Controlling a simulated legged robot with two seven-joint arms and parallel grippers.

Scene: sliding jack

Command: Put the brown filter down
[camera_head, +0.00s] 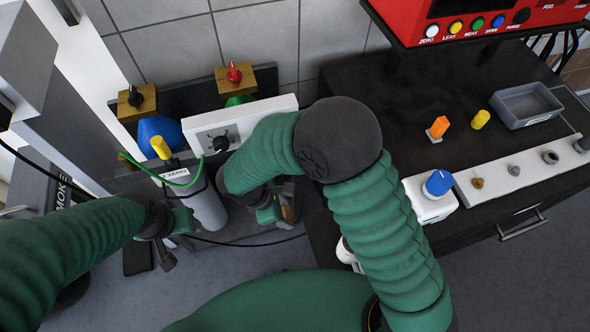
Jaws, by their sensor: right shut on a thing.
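My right gripper (277,209) is at the end of the arm that bends down in the middle of the view, near the dark left side of the counter. It is shut on a small brown piece, the brown filter (288,213), which is mostly hidden by the gripper and wrist. My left gripper (166,258) hangs low at the left, beside the grey cylinder, and its fingers are too dark and small to read.
A black counter (420,90) at the right holds an orange piece (438,128), a yellow piece (480,119), a grey tray (525,104), a white strip with fittings (495,178) and a blue-knobbed white box (437,184). A grey cylinder (207,208) and valved bottles (160,135) stand left.

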